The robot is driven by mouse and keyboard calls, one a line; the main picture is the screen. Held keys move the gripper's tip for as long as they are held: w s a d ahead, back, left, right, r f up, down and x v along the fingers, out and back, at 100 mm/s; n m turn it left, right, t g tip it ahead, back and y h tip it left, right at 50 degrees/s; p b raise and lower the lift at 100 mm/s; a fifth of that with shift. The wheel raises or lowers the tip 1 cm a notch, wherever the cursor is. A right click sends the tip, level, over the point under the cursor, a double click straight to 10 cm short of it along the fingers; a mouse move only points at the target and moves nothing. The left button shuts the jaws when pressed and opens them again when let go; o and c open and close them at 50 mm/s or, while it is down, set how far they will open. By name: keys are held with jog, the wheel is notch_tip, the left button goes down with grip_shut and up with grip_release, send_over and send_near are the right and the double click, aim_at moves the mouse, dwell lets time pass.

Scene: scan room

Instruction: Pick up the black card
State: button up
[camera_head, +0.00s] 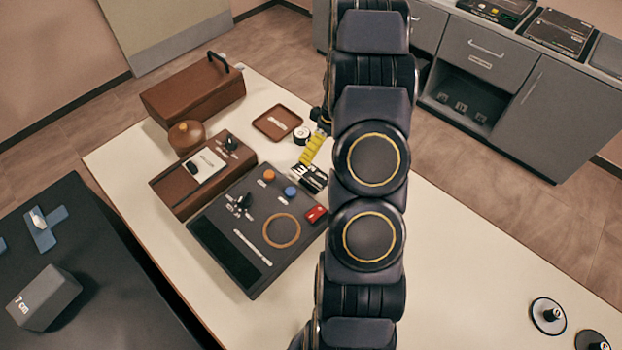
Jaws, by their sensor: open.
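A small black item with white markings (313,178), which may be the black card, lies by the upper right corner of a dark panel board (222,213). My arm covers part of the area on its right. A ribbed yellow piece (313,149) stands just above it in the picture; I cannot tell whether they touch. My gripper (321,117) is mostly hidden behind my arm, with only a dark edge showing at the arm's left side. The fingertips and their distance to the card are hidden.
On the white table (480,260) stand a brown box with a handle (193,92), a round brown pot (186,136), a brown case (190,180) and a brown tray (277,122). A dark table with a grey block (44,298) is at left. The right tabletop is mostly clear.

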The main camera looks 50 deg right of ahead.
aim_at(315, 176)
jog(key=shift+w+x, duration=0.2)
jog(key=shift+x, duration=1.6)
jog(key=shift+w+x, duration=0.2)
jog(key=shift+x, duration=1.6)
jog(key=shift+f, duration=0.25)
jog(key=c, duration=1.3)
